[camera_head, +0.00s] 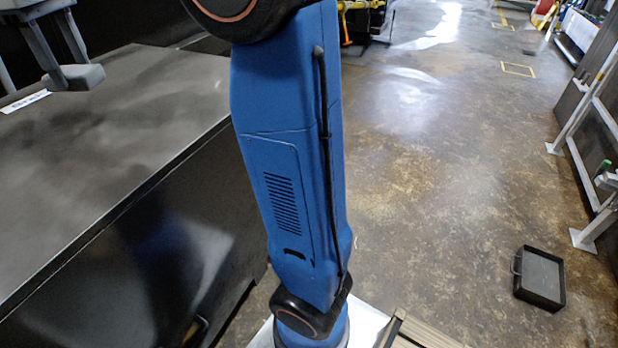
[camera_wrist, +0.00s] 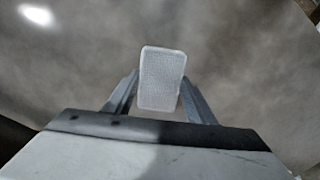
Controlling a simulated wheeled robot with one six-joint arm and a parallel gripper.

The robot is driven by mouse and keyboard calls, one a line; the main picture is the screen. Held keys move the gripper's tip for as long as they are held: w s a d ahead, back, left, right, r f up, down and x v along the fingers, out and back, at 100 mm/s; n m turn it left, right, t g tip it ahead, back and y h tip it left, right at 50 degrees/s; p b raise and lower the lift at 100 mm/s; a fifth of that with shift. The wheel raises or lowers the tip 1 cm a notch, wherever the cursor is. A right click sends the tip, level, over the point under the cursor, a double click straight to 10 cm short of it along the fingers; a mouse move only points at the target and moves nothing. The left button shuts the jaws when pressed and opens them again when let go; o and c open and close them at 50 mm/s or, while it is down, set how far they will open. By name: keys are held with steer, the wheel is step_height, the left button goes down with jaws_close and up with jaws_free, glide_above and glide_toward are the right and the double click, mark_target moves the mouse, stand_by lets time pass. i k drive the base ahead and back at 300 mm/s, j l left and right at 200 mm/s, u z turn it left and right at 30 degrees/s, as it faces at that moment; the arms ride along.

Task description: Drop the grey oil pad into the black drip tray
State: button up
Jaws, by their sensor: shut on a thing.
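The grey oil pad (camera_wrist: 162,78) is a pale, textured rectangle with rounded corners. It stands between the two fingers of my gripper (camera_wrist: 160,97), which is shut on it. In the head view my gripper (camera_head: 67,68) is at the upper left, over the dark top of a large cabinet, with the pad (camera_head: 82,77) at its fingertips. I cannot tell the exact gap between pad and surface. The black drip tray (camera_head: 538,299), a shallow square tray with a handle on its left side, sits on the floor at the lower right, far from my gripper.
The dark cabinet (camera_head: 110,95) fills the left, with a white label (camera_head: 25,101) on its top. Open concrete floor (camera_head: 450,190) lies to the right of my blue arm. A rack with pale posts (camera_head: 580,165) stands along the right edge. A slatted wooden thing (camera_head: 420,333) is at the bottom.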

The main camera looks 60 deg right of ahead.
mark_target(543, 279)
steer(key=z, duration=3.85)
steer(key=i, duration=0.6)
